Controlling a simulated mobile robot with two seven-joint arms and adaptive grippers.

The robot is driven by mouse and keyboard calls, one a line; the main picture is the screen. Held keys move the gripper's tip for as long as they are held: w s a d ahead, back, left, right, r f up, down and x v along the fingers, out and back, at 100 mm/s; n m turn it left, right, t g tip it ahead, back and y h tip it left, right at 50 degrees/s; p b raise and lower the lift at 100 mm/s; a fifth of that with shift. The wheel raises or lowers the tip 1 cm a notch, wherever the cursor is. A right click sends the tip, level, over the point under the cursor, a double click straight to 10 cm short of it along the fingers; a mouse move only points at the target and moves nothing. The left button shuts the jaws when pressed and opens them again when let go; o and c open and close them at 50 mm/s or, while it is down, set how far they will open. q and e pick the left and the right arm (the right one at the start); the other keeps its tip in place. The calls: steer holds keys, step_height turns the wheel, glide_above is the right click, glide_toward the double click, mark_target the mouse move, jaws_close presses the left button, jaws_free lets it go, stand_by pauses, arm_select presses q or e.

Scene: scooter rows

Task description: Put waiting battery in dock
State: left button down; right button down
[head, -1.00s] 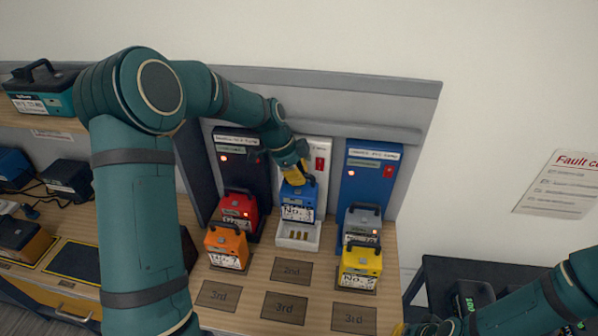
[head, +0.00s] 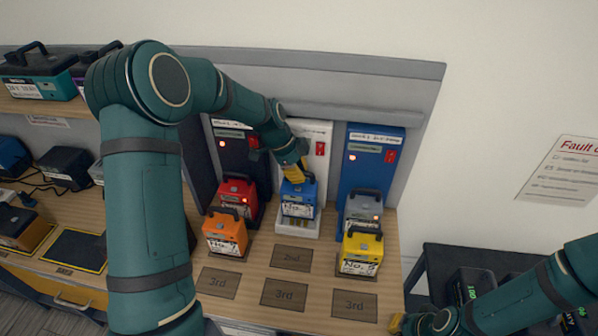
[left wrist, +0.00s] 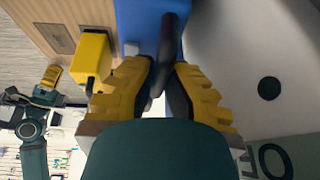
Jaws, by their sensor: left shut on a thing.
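The blue battery (head: 298,198) stands upright on the tray (head: 298,228) of the white middle dock (head: 318,150). My left gripper (head: 296,174) is above it, shut on its black handle. In the left wrist view the yellow fingers (left wrist: 160,80) close on either side of the dark handle (left wrist: 172,35). The tray's contacts are hidden under the battery; I cannot tell if it is fully seated. My right gripper (head: 412,324) is low at the right, away from the docks, its fingers unclear.
A red battery (head: 238,194) stands at the left dock, with an orange battery (head: 225,234) in front. A grey battery (head: 362,210) stands at the blue dock (head: 372,160), with a yellow battery (head: 360,252) in front. The marked "2nd" spot (head: 291,257) and the "3rd" spots are bare.

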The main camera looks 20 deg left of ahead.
mark_target(298, 188)
arm_select(q)
steer(key=shift+s+d+r+g+p, duration=0.1)
steer(key=shift+s+g+p, duration=0.1)
steer(key=shift+s+p, duration=0.2)
steer(key=shift+s+d+r+g+p, duration=0.1)
steer(key=shift+s+g+p, duration=0.1)
steer(key=shift+s+p, duration=0.15)
arm_select(e)
steer(key=shift+r, duration=0.7)
